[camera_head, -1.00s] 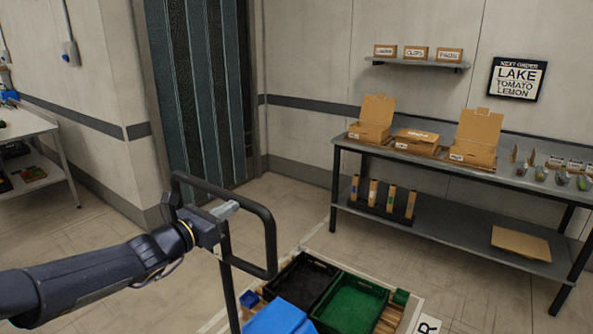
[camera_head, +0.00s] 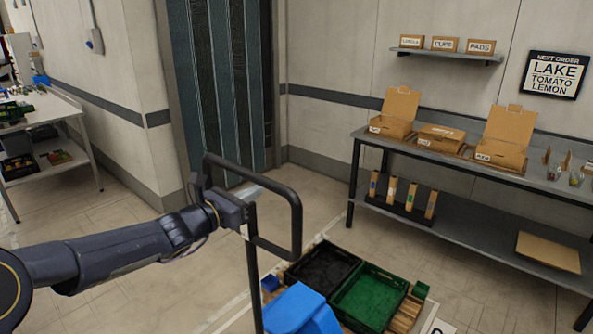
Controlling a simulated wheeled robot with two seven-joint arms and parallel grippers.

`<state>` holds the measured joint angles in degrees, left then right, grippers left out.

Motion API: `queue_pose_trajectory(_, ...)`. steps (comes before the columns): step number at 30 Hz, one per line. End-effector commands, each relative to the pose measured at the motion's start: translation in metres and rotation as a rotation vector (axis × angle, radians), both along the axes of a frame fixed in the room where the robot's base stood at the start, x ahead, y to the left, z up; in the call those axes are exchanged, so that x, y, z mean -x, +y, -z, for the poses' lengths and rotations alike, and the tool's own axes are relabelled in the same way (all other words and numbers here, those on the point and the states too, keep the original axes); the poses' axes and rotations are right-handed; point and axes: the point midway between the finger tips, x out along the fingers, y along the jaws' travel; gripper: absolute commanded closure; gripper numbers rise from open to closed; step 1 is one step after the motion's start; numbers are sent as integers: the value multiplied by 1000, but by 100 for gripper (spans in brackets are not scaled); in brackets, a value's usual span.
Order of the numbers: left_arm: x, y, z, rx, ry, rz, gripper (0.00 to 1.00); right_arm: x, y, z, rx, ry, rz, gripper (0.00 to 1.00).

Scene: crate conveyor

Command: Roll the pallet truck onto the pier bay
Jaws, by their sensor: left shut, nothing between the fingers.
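The pallet truck's black loop handle (camera_head: 297,225) stands upright on a post in the middle of the head view. Its blue body (camera_head: 292,308) shows at the bottom edge; its wheels are hidden. My left gripper (camera_head: 247,193) is shut at the handle's left upper part, with nothing seen held between its fingers. A wooden pallet (camera_head: 408,314) beyond the blue body bears a black crate (camera_head: 322,267) and a green crate (camera_head: 367,296). White floor lines (camera_head: 238,299) run beside the pallet. A floor label (camera_head: 438,327) is cut off at the bottom, so I cannot read it. My right gripper is out of view.
A grey bench (camera_head: 470,162) with open cardboard boxes stands along the right wall. A strip curtain doorway (camera_head: 222,90) is behind the handle. A white table (camera_head: 50,105) stands at the far left. Bare floor (camera_head: 130,215) lies between that table and the truck.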

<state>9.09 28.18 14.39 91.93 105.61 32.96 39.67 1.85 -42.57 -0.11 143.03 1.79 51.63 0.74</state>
Motion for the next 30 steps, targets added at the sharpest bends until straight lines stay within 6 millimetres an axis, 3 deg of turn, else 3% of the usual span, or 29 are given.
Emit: queue_pose_trajectory(30,-27,-25,-2,3,-4,4,100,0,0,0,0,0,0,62)
